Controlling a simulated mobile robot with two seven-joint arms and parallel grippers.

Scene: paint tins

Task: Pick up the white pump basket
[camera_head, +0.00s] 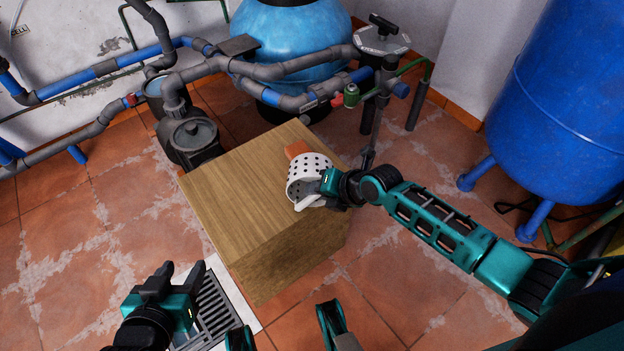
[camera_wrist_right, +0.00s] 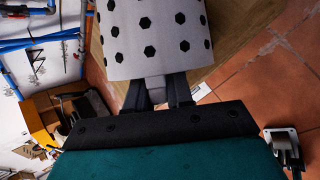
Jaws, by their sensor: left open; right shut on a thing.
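The white pump basket (camera_head: 305,168) is a perforated white cup, tilted, over the right part of the wooden box top in the head view. My right gripper (camera_head: 322,187) is at its near right side, shut on it. In the right wrist view the white perforated wall of the basket (camera_wrist_right: 155,38) fills the top middle, and a pale tab sits between the fingers of the gripper (camera_wrist_right: 157,92). Whether the basket touches the box top is not clear. My left gripper (camera_head: 180,271) is open and empty, low at the left, apart from the box.
The wooden box (camera_head: 238,188) has a mostly bare top, with a small orange block (camera_head: 296,149) behind the basket. A grey pump (camera_head: 194,140), pipes and a blue round tank (camera_head: 290,45) stand behind. A tall blue tank (camera_head: 565,110) stands right. A floor grate (camera_head: 215,309) lies in front.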

